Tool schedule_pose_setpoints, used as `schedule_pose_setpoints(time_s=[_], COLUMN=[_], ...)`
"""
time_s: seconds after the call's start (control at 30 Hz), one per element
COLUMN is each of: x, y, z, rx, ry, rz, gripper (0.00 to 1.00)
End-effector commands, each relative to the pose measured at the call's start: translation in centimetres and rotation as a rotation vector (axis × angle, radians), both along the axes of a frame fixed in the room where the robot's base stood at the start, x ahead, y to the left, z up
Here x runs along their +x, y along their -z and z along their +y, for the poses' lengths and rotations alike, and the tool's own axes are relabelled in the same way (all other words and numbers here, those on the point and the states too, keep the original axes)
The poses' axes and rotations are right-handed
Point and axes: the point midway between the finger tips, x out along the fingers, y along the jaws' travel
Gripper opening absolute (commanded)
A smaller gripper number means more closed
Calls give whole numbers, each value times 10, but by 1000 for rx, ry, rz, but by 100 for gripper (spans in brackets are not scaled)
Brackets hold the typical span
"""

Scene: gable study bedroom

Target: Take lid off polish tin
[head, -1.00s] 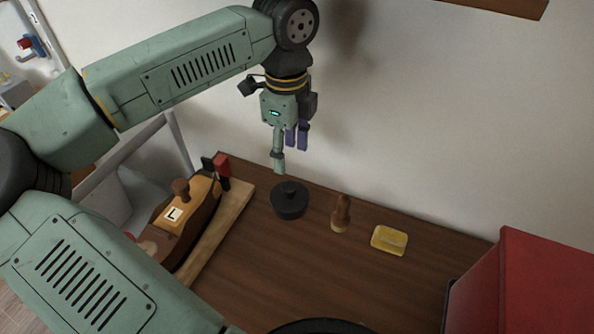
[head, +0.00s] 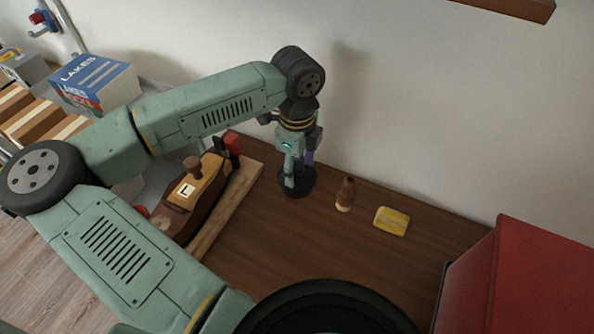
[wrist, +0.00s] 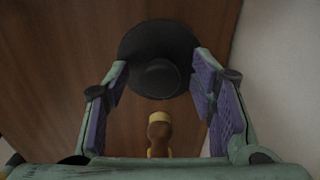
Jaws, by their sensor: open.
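The polish tin (head: 298,186) is a dark round tin on the brown desk, near the wall. Its black lid with a raised round knob (wrist: 158,78) fills the top middle of the wrist view. My gripper (head: 292,182) points down over the tin. In the wrist view, my gripper's purple-padded fingers (wrist: 160,105) are spread apart, with the knob just ahead of and between them. I see no contact with the lid. In the head view my gripper hides part of the tin.
A small brush with a brown handle (head: 346,194) and a yellow sponge-like block (head: 392,221) lie to the right. A red box (head: 520,275) stands at front right.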

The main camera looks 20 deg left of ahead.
Motion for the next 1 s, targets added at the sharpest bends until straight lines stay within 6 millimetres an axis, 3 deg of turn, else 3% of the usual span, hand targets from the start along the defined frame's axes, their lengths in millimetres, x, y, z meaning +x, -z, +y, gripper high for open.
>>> schedule_pose_setpoints(time_s=[0.17,0.9,1.0], x=[0,0,0], y=[0,0,0], z=[0,0,0], rx=[1,1,1], ry=[0,0,0], rz=[-1,0,0], gripper=[51,2,0])
